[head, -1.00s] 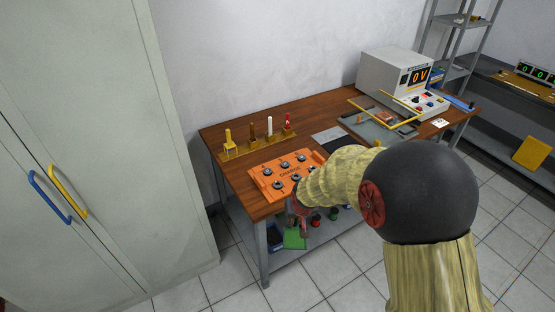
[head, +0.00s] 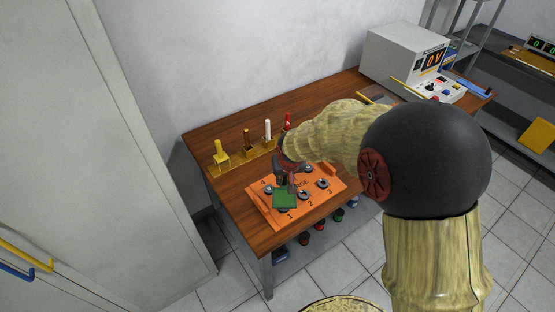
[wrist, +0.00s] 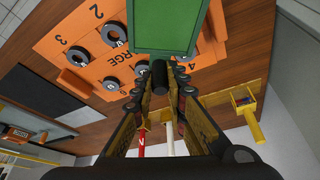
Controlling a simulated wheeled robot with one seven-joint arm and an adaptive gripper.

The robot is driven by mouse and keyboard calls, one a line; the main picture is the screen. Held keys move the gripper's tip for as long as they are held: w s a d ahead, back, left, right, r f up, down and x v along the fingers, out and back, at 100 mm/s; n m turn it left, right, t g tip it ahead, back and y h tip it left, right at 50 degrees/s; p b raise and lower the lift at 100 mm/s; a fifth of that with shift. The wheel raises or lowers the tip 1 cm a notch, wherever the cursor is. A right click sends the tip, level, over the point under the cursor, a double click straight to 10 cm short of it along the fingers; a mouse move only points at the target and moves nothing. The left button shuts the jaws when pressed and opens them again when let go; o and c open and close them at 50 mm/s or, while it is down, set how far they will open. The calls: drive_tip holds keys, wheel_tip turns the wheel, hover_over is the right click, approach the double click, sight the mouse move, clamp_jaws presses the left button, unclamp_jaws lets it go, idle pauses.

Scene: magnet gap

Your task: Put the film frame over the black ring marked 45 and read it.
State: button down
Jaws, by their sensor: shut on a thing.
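My gripper (head: 285,178) is shut on the green film frame (head: 285,201), which hangs over the left part of the orange board (head: 328,182). In the wrist view the gripper (wrist: 172,76) has the green frame (wrist: 165,28) beyond its fingertips. I cannot tell the gap between frame and board. Dark rings sit on the board near painted numbers: one ring by the 2 (wrist: 113,35), one by the 3 (wrist: 77,56), and others beside them. The marks on the rings are too small to read, so I cannot tell which is 45. The frame and gripper hide part of the board.
A yellow rack (head: 240,164) with upright coloured tools stands behind the board, close to my gripper. The instrument box (head: 405,62) stands at the back right. Bare wooden table (head: 236,190) lies left of the board. A cabinet (head: 90,150) stands at the left.

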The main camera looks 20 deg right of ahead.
sight(284, 184)
drive_tip(key=shift+w, duration=0.35)
drive_tip(key=shift+s+f, duration=0.1)
drive_tip(key=shift+f, duration=0.05)
drive_tip(key=shift+f+b, duration=1.95)
drive_tip(key=shift+f, duration=0.55)
idle(0.8)
drive_tip(key=shift+r+p, duration=2.05)
drive_tip(key=shift+r, duration=0.9)
drive_tip(key=shift+d, duration=0.1)
